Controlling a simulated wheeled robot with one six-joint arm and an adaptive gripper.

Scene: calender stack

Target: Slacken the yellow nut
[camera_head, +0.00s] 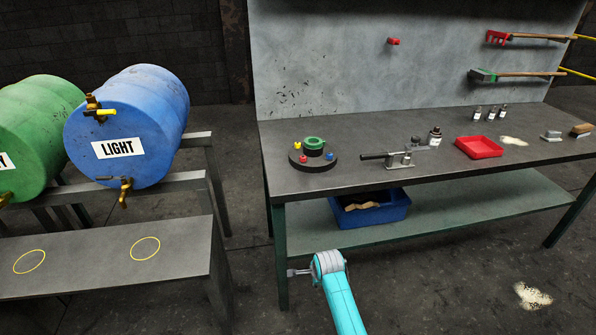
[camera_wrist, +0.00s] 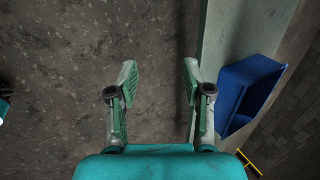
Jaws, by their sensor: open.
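A small yellow nut (camera_head: 297,146) sits on the left side of a round black disc (camera_head: 299,162) on the workbench. My gripper (camera_head: 291,272) is low in front of the bench, below the bench top and well apart from the yellow nut. In the wrist view my gripper (camera_wrist: 159,74) has its green-padded fingers spread with nothing between them. The wrist view does not show the yellow nut.
The workbench (camera_head: 395,176) also carries a clamp (camera_head: 400,159), bottles and a red tray (camera_head: 479,147). A blue bin (camera_head: 372,212) is on its lower shelf; it also shows in the wrist view (camera_wrist: 250,90). Floor between is clear.

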